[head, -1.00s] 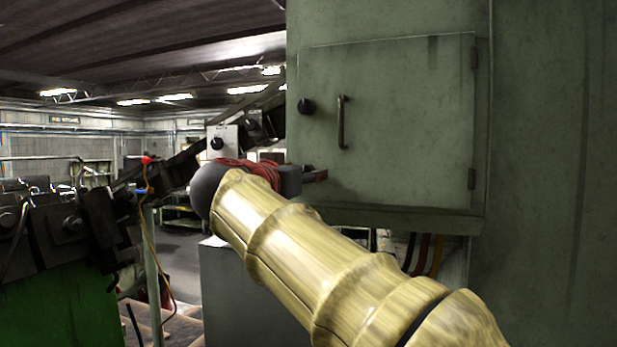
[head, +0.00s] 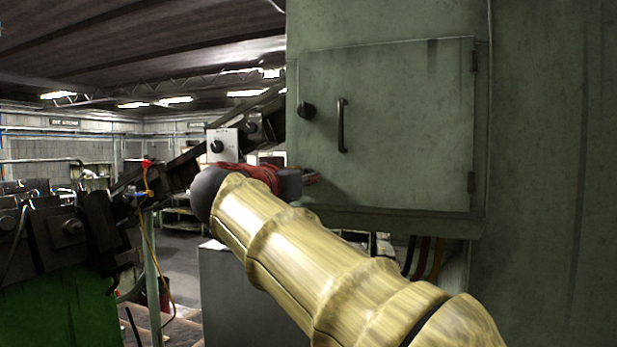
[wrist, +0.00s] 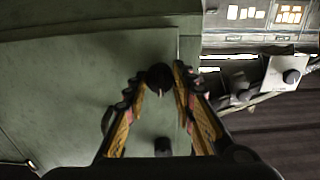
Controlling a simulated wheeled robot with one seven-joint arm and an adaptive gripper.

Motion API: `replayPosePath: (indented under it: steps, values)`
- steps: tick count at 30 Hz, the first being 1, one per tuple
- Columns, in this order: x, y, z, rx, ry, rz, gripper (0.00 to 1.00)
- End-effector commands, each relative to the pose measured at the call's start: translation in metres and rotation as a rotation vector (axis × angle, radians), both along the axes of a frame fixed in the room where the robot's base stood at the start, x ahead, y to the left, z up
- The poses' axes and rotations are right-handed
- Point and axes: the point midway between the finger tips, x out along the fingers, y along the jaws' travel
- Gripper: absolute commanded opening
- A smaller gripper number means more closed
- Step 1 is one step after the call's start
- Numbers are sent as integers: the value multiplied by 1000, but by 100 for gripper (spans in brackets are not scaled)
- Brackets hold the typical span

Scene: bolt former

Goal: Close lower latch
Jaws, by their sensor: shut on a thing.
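The grey-green cabinet door (head: 395,130) is flush in its frame. The upper latch (head: 306,110) is a black knob at its left edge; it also shows in the wrist view (wrist: 163,147), where the scene appears upside down. My gripper (head: 312,178) is at the door's lower left edge. In the wrist view, the lower latch (wrist: 158,76) is a dark knob between the fingertips of my gripper (wrist: 161,77), which is shut on it. In the head view my wrist and fingers hide this latch.
A black vertical door handle (head: 342,125) stands out right of the upper latch. A grey box (head: 235,290) stands below my arm. Green machinery (head: 60,300) is at the lower left. A white switch box (head: 222,146) is behind my wrist.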

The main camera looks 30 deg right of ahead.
Motion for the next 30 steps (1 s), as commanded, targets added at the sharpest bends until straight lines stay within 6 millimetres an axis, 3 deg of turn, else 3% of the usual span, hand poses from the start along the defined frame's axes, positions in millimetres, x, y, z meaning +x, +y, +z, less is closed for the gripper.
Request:
replayPosePath:
  steps: [11, 19, 30]
  values:
    - [0, 0, 0, -20, 25, 1, 0]
    - [0, 0, 2, -229, 296, 1, 0]
    - [1, 0, 2, -416, 535, 1, 0]
